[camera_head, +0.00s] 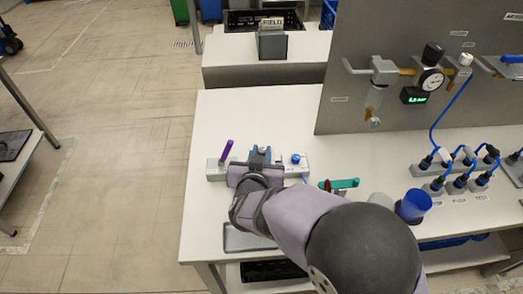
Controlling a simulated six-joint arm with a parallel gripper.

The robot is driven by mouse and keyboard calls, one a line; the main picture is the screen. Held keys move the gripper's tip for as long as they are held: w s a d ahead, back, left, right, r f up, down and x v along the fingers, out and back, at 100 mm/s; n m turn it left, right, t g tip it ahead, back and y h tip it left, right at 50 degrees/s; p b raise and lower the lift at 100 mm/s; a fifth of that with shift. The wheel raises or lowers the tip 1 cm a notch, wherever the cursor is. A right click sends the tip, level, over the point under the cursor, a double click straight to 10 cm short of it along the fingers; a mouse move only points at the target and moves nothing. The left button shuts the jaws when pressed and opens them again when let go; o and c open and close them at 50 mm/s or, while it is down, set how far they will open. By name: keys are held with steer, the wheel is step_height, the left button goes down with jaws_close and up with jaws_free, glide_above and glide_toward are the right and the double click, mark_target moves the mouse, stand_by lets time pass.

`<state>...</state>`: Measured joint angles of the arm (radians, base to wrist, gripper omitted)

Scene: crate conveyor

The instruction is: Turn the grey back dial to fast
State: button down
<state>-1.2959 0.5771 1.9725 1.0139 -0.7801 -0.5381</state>
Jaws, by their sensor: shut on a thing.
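My gripper (260,155) is low over a grey bar-shaped block (215,168) on the white table. Its bluish-grey fingers are shut on a small part at the middle of the block. The fingers and wrist hide most of that part, so I cannot tell for sure that it is the grey back dial. No dial marking or "fast" label is readable. A purple lever (226,151) stands tilted at the block's left end, and a blue knob (296,158) sits at its right end, both apart from my gripper.
A teal-handled part (345,184) and a blue cup (414,205) stand right of my forearm. A grey panel (340,110) with a gauge (430,80) rises behind. Blue-hosed fittings (462,183) fill the right. The white table (225,115) is clear behind the block.

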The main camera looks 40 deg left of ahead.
steer(key=p, duration=0.1)
steer(key=m+h+p, duration=0.1)
steer(key=p, duration=0.1)
steer(key=shift+s+a+r+t+h+p, duration=0.2)
steer(key=shift+r+t+h+p, duration=0.1)
steer(key=shift+r+t, duration=0.1)
steer(key=shift+a+f+m+t+h+p, duration=0.1)
steer(key=shift+m+t+h+p, duration=0.2)
steer(key=shift+m+h+p, duration=0.5)
steer(key=shift+a+f+m+t+h+p, duration=0.1)
steer(key=shift+f+m+t+h+p, duration=0.1)
steer(key=shift+m+h+p, duration=0.45)
steer(key=shift+a+f+m+t+h+p, duration=0.1)
steer(key=shift+m+t+h+p, duration=0.1)
steer(key=shift+m+h+p, duration=0.45)
steer(key=shift+m, duration=0.3)
steer(key=c, duration=1.6)
jaws_free()
steer(key=shift+d+n+b, duration=0.15)
steer(key=shift+n+b, duration=0.25)
